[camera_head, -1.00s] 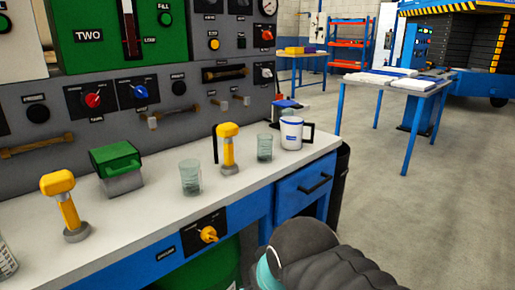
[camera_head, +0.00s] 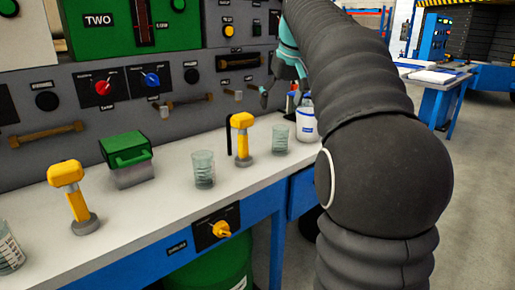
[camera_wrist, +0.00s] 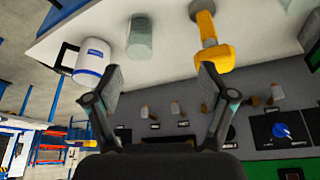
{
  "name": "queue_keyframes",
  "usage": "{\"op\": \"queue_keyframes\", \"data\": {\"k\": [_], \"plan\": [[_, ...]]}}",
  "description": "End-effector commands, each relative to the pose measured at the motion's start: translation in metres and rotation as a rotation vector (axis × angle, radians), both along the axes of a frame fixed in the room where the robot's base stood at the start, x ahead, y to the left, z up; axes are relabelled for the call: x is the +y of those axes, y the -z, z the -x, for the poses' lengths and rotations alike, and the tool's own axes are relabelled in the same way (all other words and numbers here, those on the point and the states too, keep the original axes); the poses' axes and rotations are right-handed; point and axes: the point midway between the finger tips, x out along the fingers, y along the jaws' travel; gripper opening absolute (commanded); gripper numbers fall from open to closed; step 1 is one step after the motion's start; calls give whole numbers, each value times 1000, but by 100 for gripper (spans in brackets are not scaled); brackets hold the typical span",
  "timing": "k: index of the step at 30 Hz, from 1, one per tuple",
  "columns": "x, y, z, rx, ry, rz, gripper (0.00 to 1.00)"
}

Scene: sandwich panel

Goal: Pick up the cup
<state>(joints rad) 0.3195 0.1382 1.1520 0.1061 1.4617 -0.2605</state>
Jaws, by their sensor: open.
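The cup is a white mug (camera_head: 307,128) with a blue label and blue rim. It stands upright at the right end of the workbench, partly hidden behind my arm in the head view. In the wrist view, which looks upside down, the mug (camera_wrist: 92,58) is at upper left with its dark handle to the left. My gripper (camera_wrist: 160,82) is open and empty, its two fingers spread. It hangs in front of the panel, apart from the mug; the mug lies outside the left finger in the wrist view.
A glass beaker (camera_head: 281,139) and a yellow lever (camera_head: 243,138) stand just left of the mug. Another beaker (camera_head: 203,169), a green-lidded box (camera_head: 126,158) and a second yellow lever (camera_head: 75,196) stand farther left on the workbench (camera_head: 165,207). The control panel (camera_head: 45,110) rises behind.

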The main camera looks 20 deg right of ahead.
Motion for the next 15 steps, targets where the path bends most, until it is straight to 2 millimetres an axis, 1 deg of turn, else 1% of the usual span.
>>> {"op": "queue_keyframes", "data": {"k": [1, 3, 6, 11, 14, 15], "plan": [[-13, -1, -13, 3, 2, -1, 82], [-25, -3, -24, 6, 1, -1, 82], [-38, -6, -34, 10, -2, -1, 82], [-49, -4, -42, 13, -4, -1, 82], [-50, 6, -46, 13, -5, -1, 82], [-49, 12, -48, 14, -5, -1, 82]]}}
